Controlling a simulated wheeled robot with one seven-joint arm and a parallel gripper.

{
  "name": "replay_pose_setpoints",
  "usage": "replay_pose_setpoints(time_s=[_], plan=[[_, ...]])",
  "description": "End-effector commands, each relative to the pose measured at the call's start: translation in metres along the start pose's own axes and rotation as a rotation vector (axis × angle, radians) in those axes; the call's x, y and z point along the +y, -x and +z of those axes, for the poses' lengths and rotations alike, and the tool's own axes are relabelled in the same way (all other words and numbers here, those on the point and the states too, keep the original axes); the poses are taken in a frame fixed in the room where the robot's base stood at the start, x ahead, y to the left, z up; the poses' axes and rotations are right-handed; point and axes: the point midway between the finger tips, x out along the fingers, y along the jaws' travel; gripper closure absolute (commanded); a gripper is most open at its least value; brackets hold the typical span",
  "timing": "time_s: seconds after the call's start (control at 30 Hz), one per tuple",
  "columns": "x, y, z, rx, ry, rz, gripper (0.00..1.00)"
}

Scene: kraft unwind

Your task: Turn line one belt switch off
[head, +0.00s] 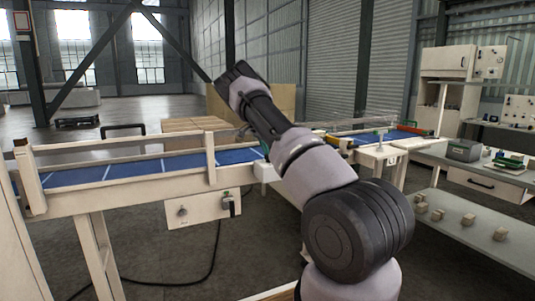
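A blue-topped belt conveyor (130,173) with a pale frame runs across the left and middle. A pale control box (203,211) hangs below its side rail. On the box are a small dark knob (182,211) at the left and a dark fitting (229,205) with a green spot at the right. I cannot read any label or the knob's setting.
A dark cable (214,255) hangs from the box to the floor. At the right, a workbench (482,183) holds a grey device (464,150), and its lower shelf (480,235) holds several small blocks. Cardboard boxes (187,125) stand behind the conveyor. Floor before the box looks clear.

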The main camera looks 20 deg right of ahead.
Motion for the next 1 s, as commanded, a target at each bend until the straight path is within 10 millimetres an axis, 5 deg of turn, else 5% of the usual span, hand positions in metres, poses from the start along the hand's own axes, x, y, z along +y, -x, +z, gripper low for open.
replay_pose_setpoints(time_s=[0.03, 0.1, 0.53, 1.0], plan=[[-0.001, 0.001, 0.001, 0.000, 0.000, -0.002, 0.43], [-0.001, 0.001, 0.001, 0.000, 0.001, -0.002, 0.17], [-0.001, 0.009, 0.000, 0.001, 0.002, -0.003, 0.17], [-0.001, 0.094, 0.000, 0.000, 0.001, -0.003, 0.17]])
